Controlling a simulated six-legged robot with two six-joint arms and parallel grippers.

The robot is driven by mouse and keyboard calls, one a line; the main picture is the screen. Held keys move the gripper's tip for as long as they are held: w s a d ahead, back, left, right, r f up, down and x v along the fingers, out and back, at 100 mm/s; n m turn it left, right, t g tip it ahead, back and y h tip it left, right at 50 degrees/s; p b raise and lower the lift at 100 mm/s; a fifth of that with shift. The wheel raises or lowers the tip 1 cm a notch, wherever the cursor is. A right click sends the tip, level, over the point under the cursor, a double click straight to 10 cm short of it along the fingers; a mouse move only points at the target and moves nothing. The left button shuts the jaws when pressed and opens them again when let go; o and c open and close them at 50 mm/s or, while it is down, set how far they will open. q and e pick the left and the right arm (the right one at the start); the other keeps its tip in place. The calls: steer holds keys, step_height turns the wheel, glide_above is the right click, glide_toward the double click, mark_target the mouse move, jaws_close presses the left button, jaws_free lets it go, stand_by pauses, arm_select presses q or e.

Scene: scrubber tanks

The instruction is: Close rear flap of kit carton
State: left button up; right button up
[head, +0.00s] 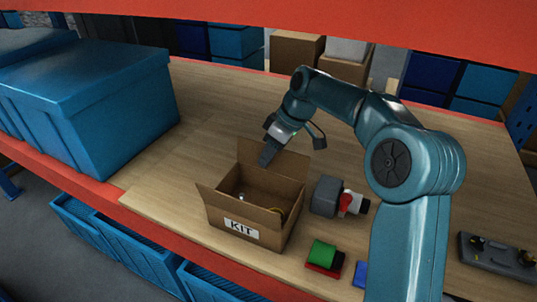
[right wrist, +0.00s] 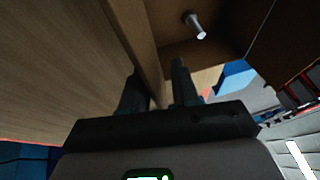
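The kit carton (head: 225,214) is a brown cardboard box with a white KIT label on its front, standing on the wooden shelf with its top open. Its rear flap (head: 291,166) stands up at the back, partly hidden by my gripper. A small metal part and something yellow lie inside. My right gripper (head: 267,153) is at the top of the rear flap, pointing down. In the right wrist view, its two fingers (right wrist: 157,88) are apart, with a cardboard edge (right wrist: 140,45) running between them; contact is unclear. A metal pin (right wrist: 194,24) shows inside the carton. My left gripper is not in view.
A grey part with a red-and-white end (head: 328,196) stands right of the carton. A green-and-red block (head: 323,256) lies in front of it. A large blue bin (head: 90,100) is at the left. An orange beam (head: 300,25) crosses above. Bare shelf lies behind the carton.

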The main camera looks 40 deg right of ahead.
steer(key=shift+w+d+f, duration=0.15)
steer(key=shift+w+f, duration=0.15)
steer(key=shift+f, duration=0.15)
steer(key=shift+s+r, duration=0.2)
steer(key=shift+s, duration=0.05)
steer(key=shift+c, duration=0.3)
jaws_close()
steer(key=shift+w+f, duration=0.1)
steer(key=shift+f, duration=0.1)
stand_by(0.4)
